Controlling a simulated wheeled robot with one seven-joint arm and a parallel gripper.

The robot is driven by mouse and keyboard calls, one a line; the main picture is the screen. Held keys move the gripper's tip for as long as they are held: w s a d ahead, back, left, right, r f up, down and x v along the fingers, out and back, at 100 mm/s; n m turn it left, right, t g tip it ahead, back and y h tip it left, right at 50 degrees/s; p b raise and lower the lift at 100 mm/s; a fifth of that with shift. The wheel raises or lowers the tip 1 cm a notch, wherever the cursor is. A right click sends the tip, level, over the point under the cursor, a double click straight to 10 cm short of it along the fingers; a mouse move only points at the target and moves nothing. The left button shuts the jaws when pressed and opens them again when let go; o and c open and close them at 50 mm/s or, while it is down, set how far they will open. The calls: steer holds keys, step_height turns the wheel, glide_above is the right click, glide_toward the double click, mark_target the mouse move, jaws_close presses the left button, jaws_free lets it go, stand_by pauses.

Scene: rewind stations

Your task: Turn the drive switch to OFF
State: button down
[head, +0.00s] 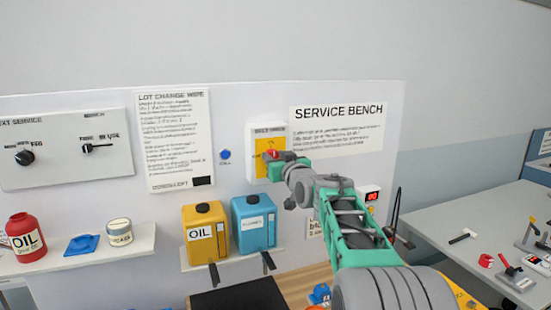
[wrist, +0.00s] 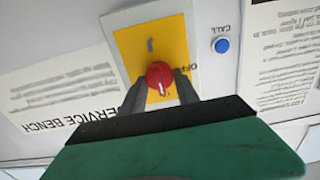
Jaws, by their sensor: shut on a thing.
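The drive switch is a red round knob (wrist: 160,76) on a yellow plate (wrist: 142,45) in a white box on the wall panel. The wrist view is upside down relative to the head view. There, my gripper (wrist: 160,92) has one finger on each side of the knob and is shut on it. A pale mark on the knob points down in that view; the word OFF (wrist: 188,69) is printed to the knob's right. In the head view the switch box (head: 253,136) is partly covered by my gripper (head: 274,157), and the knob (head: 271,155) shows only in part.
A blue call button (head: 225,154) is left of the switch. Yellow (head: 206,232) and blue (head: 254,224) containers stand on a small shelf below. A SERVICE BENCH sign (head: 338,131) is at the right. A grey table (head: 470,225) with small tools stands further right.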

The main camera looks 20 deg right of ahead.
steer(key=shift+f+b, duration=0.1)
steer(key=shift+b, duration=0.2)
steer(key=b, duration=0.1)
steer(key=n+b, duration=0.1)
steer(key=shift+f+b, duration=0.25)
steer(key=shift+b, duration=0.15)
steer(key=n+b, duration=0.2)
steer(key=shift+f+b, duration=0.1)
steer(key=shift+b, duration=0.3)
steer(key=n+b, duration=0.4)
steer(key=b, duration=0.1)
steer(key=shift+a+b, duration=0.1)
steer(key=shift+b, duration=0.3)
steer(key=n+b, duration=0.6)
steer(key=n, duration=0.4)
steer(key=shift+a+n+b, duration=0.1)
steer(key=shift+n+b, duration=0.3)
steer(key=shift+r, duration=0.2)
